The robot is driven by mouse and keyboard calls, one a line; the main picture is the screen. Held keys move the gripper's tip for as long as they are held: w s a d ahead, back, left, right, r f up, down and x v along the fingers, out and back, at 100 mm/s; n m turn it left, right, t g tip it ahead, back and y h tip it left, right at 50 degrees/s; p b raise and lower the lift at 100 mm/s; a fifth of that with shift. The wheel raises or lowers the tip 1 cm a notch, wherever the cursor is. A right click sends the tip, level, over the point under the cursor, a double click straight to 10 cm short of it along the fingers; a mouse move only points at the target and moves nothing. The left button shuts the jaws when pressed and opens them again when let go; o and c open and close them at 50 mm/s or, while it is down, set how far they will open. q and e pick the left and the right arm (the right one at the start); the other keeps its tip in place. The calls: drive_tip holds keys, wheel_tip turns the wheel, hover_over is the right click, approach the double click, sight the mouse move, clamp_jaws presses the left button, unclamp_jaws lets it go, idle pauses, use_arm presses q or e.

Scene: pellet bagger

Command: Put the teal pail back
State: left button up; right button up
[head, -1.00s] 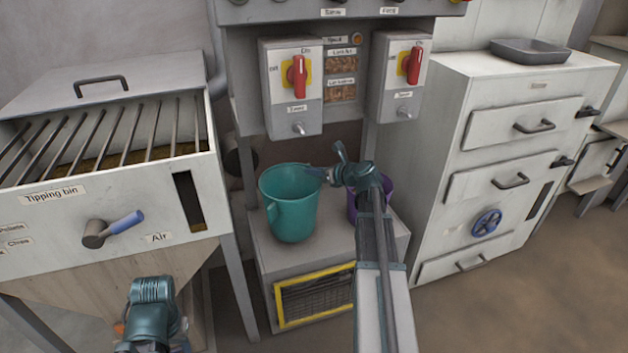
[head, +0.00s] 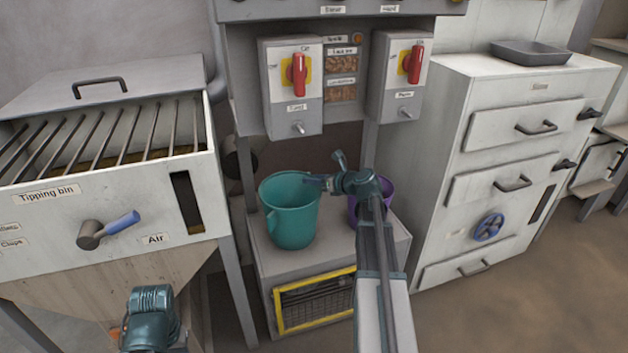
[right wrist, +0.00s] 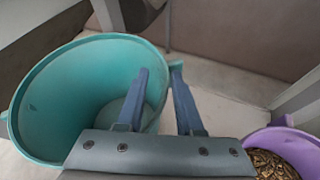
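The teal pail (head: 288,222) is upright at the left of the low stand below the switch boxes. In the head view I cannot tell whether its base touches the stand. My right gripper (head: 318,182) is at its right rim. In the right wrist view the pail (right wrist: 62,95) looks empty. One blue finger is inside its wall and the other outside, so the right gripper (right wrist: 160,72) appears shut on the rim. My left gripper (head: 150,320) is low at the left, its fingers hidden.
A purple pail (head: 387,188) of pellets, seen in the right wrist view (right wrist: 285,138), stands close on the right, partly behind my arm. The stand (head: 268,258) has a yellow-framed grille. The tipping bin (head: 110,190) is left, a drawer cabinet (head: 450,215) right. Switch boxes (head: 292,110) hang above.

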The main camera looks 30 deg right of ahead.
drive_tip(key=shift+r, duration=0.2)
drive_tip(key=p+v, duration=0.5)
drive_tip(key=v, duration=0.7)
